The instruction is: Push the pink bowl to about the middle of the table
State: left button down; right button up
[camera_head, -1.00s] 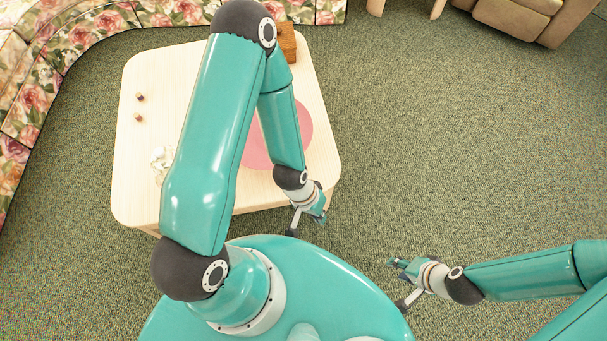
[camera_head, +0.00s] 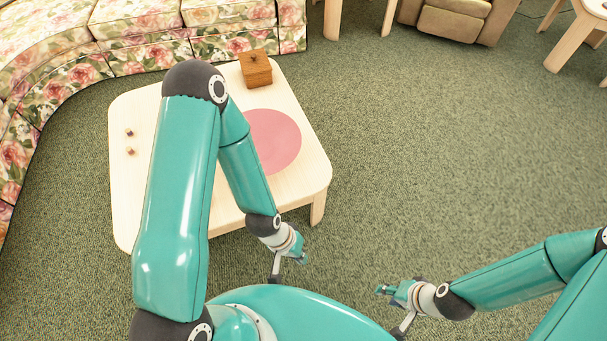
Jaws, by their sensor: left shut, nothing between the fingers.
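A flat-looking round pink shape (camera_head: 274,141) lies on the right half of the pale wooden table (camera_head: 290,196). I see no raised rim on it, so I cannot tell whether it is the bowl or a mat. No other pink bowl shows; my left arm hides the middle of the table and the shape's left edge. My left gripper (camera_head: 301,258) is shut and empty, in front of the table's near edge and apart from the pink shape. My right gripper (camera_head: 384,290) is over the carpet to the right, away from the table; its fingers are too small to read.
A brown wooden box (camera_head: 256,70) stands at the table's back right corner. Two small dark-and-tan items, one of them here (camera_head: 129,133), are at the left. A floral sofa (camera_head: 130,62) curves behind and left of the table. Green carpet on the right is clear.

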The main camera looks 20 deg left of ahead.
aim_at(278, 138)
jog(key=u, duration=0.15)
jog(key=i, duration=0.9)
jog(key=z, duration=0.05)
